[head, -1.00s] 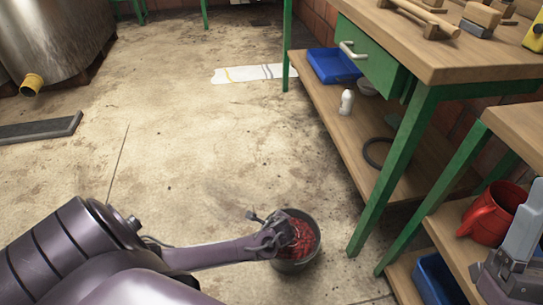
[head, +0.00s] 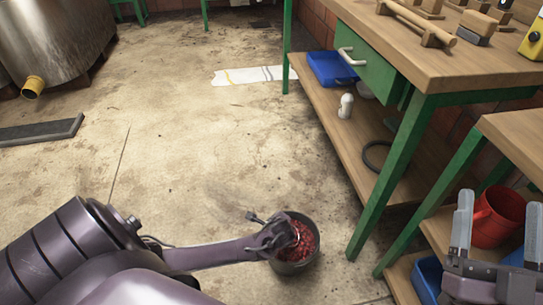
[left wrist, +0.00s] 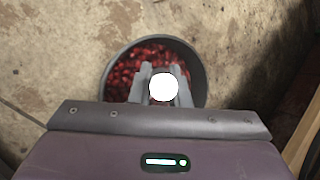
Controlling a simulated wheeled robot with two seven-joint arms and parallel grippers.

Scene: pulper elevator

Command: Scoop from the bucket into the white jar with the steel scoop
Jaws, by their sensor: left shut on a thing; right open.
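The dark grey bucket (head: 297,267) stands on the floor and holds red berries (head: 307,238). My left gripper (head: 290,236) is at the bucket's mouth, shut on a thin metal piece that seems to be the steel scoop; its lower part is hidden. In the left wrist view a bright white round shape (left wrist: 162,87) sits between the fingers, over the berries in the bucket (left wrist: 199,82). A small white bottle-like thing (head: 345,106) stands on the lower shelf; I cannot tell if it is the white jar. My right gripper (head: 499,205) is open and empty at the right edge.
The green-legged workbench (head: 395,165) is right of the bucket. Its lower shelf holds a blue tray (head: 331,68) and a dark ring (head: 378,155). The floor left of the bench is largely clear.

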